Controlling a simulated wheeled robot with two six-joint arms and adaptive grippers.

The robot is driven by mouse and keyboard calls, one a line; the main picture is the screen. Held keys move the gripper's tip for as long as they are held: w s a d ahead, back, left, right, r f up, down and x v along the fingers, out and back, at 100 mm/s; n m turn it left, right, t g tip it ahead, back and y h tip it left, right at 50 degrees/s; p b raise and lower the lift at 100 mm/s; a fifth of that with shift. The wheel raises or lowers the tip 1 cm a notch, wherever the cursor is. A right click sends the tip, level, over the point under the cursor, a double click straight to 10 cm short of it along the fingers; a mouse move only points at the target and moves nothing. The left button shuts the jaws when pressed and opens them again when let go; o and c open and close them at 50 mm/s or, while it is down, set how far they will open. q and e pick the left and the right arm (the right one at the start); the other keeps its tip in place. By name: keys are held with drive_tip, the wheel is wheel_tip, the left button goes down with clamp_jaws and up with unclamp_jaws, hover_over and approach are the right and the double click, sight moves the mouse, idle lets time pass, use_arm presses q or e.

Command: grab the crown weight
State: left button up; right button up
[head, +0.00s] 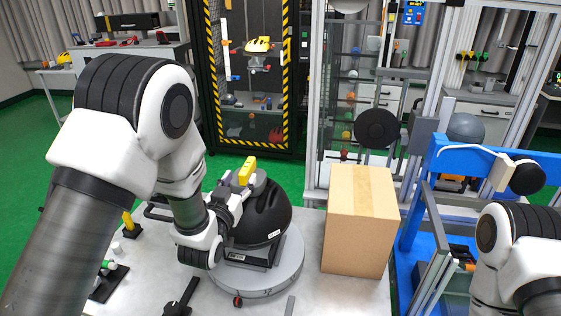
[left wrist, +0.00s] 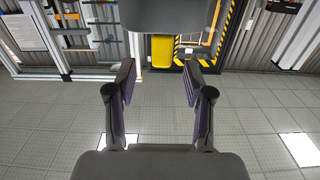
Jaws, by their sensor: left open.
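I take the crown weight to be the yellow grip (head: 247,170) with a grey body on top of the black dome. My left gripper (head: 238,194) is close to it, at the dome's near left side. In the left wrist view, which looks upside down, the left gripper (left wrist: 164,95) has two separated fingers with nothing between them. The yellow grip (left wrist: 162,54) shows beyond the fingertips, on the grey body (left wrist: 165,15). The arm partly hides the dome (head: 268,213). My right gripper is not in view.
The dome stands on a round grey plate (head: 285,272) on the light table. A cardboard box (head: 357,220) stands right of it. A blue frame (head: 412,235) is farther right. A cage with yellow-black striped edges (head: 289,60) stands behind.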

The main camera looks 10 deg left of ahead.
sight(247, 164)
use_arm(q)
drive_tip(key=shift+w+a+r, duration=0.1)
drive_tip(key=shift+w+r, duration=0.2)
drive_tip(key=shift+w, duration=0.05)
drive_tip(key=w+p, duration=0.2)
drive_tip(key=shift+w+a+r+p, duration=0.15)
drive_tip(key=shift+w+a+p, duration=0.1)
drive_tip(key=shift+w+p, duration=0.1)
drive_tip(key=w, duration=0.2)
drive_tip(key=w+d+p, duration=0.1)
drive_tip(key=shift+w+f, duration=0.15)
drive_tip(key=shift+f, duration=0.15)
drive_tip(key=shift+w+f, duration=0.15)
drive_tip(key=shift+w, duration=0.15)
drive_tip(key=shift+s+a, duration=0.2)
clamp_jaws()
